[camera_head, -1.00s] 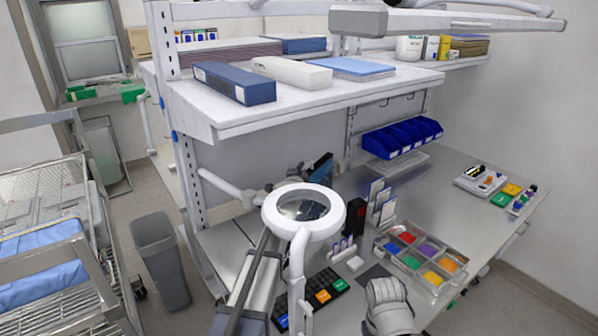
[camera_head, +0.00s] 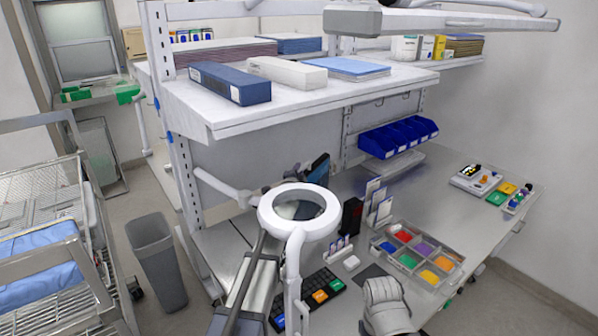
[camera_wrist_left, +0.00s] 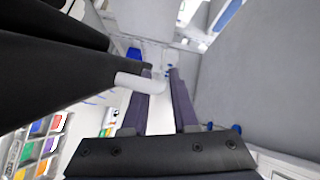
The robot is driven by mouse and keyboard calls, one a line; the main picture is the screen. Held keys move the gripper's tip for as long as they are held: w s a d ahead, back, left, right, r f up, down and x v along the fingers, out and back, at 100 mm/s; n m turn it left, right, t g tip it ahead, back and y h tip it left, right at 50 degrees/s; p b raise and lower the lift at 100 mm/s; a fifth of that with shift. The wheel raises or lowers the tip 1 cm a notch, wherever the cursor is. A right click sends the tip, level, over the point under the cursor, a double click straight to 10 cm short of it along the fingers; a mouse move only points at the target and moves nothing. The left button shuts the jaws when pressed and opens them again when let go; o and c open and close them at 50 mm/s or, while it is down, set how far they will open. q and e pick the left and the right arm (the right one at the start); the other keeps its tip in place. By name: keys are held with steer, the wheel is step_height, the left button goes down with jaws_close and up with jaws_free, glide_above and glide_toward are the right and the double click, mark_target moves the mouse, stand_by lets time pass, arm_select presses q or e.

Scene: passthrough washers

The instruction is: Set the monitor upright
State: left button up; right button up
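The monitor seems to be the dark, blue-tinged panel (camera_head: 318,171) standing tilted behind the magnifier lamp on the bench. Only a narrow part of it shows in the head view. My left arm (camera_head: 252,285) reaches up from the bottom, and the ring of the lamp hides part of its front. In the left wrist view my left gripper (camera_wrist_left: 160,70) has its two long fingers apart, with a pale surface seen through the gap. A white rod-like piece (camera_wrist_left: 139,83) crosses the left finger. I cannot tell whether the gripper touches the monitor.
The white magnifier lamp (camera_head: 300,232) stands close to my left arm. A shelf (camera_head: 290,105) overhangs the bench.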

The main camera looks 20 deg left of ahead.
arm_select(q)
steer(key=s, duration=0.7)
steer(key=shift+d+r+p, duration=0.35)
steer(key=shift+d+r, duration=0.05)
steer(key=shift+r, duration=0.05)
steer(key=shift+f, duration=0.1)
